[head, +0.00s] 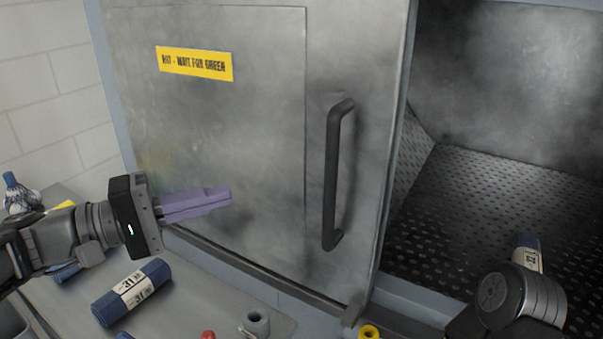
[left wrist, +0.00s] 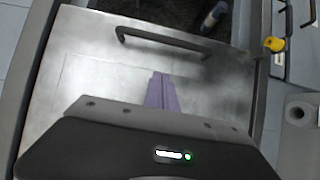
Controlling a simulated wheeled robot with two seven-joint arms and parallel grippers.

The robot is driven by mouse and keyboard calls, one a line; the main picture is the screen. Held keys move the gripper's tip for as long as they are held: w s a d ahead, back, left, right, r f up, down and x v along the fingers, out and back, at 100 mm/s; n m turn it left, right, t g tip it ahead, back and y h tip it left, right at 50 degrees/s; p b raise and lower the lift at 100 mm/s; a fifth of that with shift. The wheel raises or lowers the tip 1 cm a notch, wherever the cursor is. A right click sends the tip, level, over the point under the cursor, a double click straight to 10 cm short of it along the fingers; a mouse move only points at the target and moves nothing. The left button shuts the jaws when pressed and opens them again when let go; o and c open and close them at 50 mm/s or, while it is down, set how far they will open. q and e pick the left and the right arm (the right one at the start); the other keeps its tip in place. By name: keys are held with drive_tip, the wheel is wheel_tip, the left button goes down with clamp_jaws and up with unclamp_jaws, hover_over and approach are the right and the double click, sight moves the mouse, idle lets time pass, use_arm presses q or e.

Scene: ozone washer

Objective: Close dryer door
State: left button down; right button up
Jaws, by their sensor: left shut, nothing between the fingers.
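The dryer door (head: 265,150) is a grey metal sliding panel with a yellow label and a black vertical handle (head: 336,175). It covers the left part of the dryer opening, and the dark chamber (head: 480,190) with its perforated floor shows at the right. My left gripper (head: 230,196) is shut, with purple fingers in front of the door's lower left, apart from the handle. In the left wrist view the fingers (left wrist: 160,78) point toward the door (left wrist: 90,70) and its handle (left wrist: 160,40). My right arm shows at the lower right; its fingers are hidden.
A rolled blue towel (head: 131,291) lies on the grey counter below the door. A grey ring-shaped piece (head: 256,324), a red item (head: 208,335) and a yellow ring (head: 369,332) are near the front. A labelled blue-topped bottle or roll (head: 527,252) is inside the chamber.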

idle(0.3)
use_arm(q)
drive_tip(key=s+d+p+x, duration=0.1)
drive_tip(key=p+x, duration=0.3)
drive_tip(key=x, duration=0.9)
drive_tip(key=shift+s+p, duration=0.3)
drive_tip(key=shift+s, duration=0.4)
drive_tip(key=shift+d+f, duration=0.1)
